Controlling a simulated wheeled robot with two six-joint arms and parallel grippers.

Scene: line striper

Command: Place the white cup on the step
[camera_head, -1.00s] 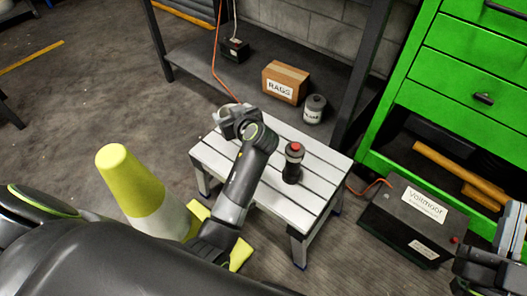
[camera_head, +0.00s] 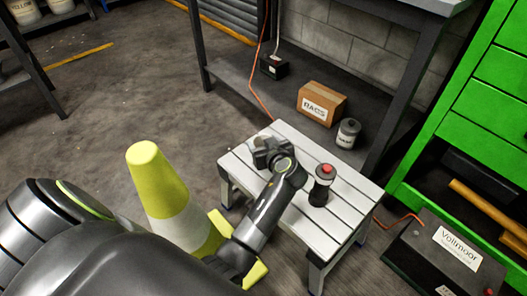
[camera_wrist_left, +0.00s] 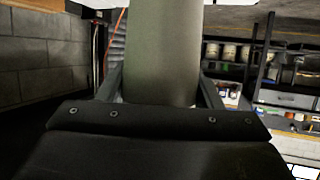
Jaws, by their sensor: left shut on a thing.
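The step (camera_head: 335,228) is a low stool with white slats, right of centre in the head view. My left gripper (camera_head: 270,150) is over its far left part. In the left wrist view, my left gripper (camera_wrist_left: 160,92) is shut on a plain, shaded pale cylinder, which I take to be the white cup (camera_wrist_left: 162,50). The cup's upper end runs out of that view. In the head view the gripper hides the cup, so I cannot tell whether it touches the slats. My right gripper is not in view.
A dark bottle with a red cap (camera_head: 321,185) stands on the step, right of my left gripper. A yellow and white cone (camera_head: 160,185) stands left of my forearm. A RAGS box (camera_head: 321,103) and a can (camera_head: 348,133) sit on the shelf behind. Bare slats lie nearer.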

